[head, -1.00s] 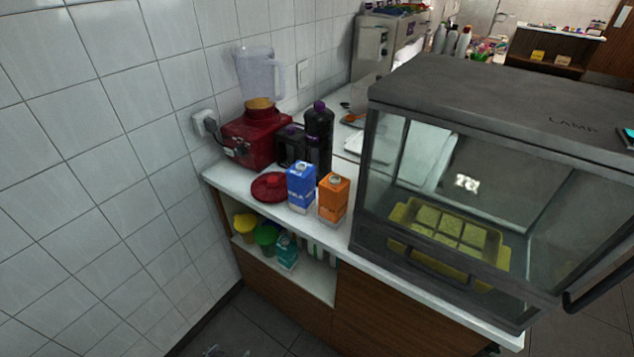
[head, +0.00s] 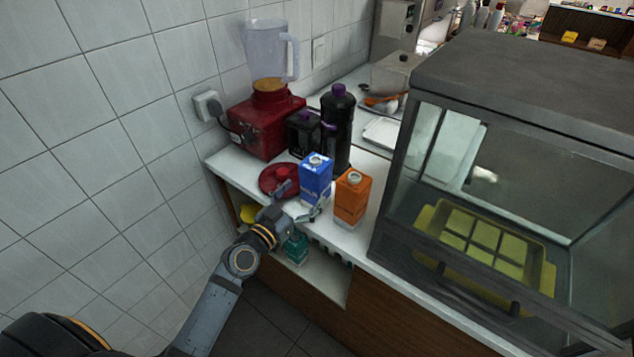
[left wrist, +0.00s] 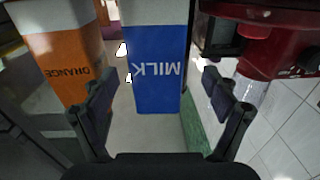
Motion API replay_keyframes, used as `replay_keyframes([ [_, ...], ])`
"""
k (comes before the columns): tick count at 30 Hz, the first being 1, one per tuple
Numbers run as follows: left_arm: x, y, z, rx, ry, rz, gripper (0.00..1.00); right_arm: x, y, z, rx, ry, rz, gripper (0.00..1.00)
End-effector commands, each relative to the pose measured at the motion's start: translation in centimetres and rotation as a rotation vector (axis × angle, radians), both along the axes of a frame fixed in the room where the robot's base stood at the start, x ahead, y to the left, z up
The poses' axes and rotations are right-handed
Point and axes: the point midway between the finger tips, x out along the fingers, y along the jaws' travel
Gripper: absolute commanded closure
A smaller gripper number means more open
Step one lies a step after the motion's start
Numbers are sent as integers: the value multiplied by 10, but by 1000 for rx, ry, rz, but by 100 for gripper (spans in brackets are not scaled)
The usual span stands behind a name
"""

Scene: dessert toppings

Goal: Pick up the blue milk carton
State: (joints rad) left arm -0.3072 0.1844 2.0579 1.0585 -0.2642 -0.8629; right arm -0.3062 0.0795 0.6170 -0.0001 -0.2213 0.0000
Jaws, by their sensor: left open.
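The blue milk carton (head: 315,178) stands upright on the white counter, with an orange juice carton (head: 352,197) close to its right. My left gripper (head: 301,201) is open at the counter's front edge, in front of the blue carton's lower part. In the left wrist view the blue carton (left wrist: 157,68), its MILK lettering upside down, shows ahead between my spread fingers (left wrist: 156,88). Nothing is held, and bare counter shows between the fingers. The orange carton (left wrist: 62,60) is at the left there, beyond one finger. My right gripper is not in view.
A red lid (head: 272,180) lies left of the carton. A red blender (head: 266,125) and dark bottles (head: 338,125) stand behind. A glass display case (head: 480,200) with a yellow tray (head: 435,222) stands on the right. A shelf with containers is below.

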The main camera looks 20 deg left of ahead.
Motion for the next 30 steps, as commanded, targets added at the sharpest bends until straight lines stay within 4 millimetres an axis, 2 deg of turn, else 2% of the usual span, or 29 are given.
replay_keyframes([
  [5,6,-2,0,-1,1,-1,13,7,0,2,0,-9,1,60],
  [12,41,-17,0,-2,0,0,13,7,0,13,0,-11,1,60],
  [15,51,-20,-2,-2,2,-1,13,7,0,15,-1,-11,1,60],
  [22,53,-21,-4,0,2,-1,13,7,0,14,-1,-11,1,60],
  [23,53,-20,-4,0,2,-1,15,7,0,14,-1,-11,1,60],
  [30,52,-20,-4,1,2,-1,47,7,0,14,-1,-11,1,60],
])
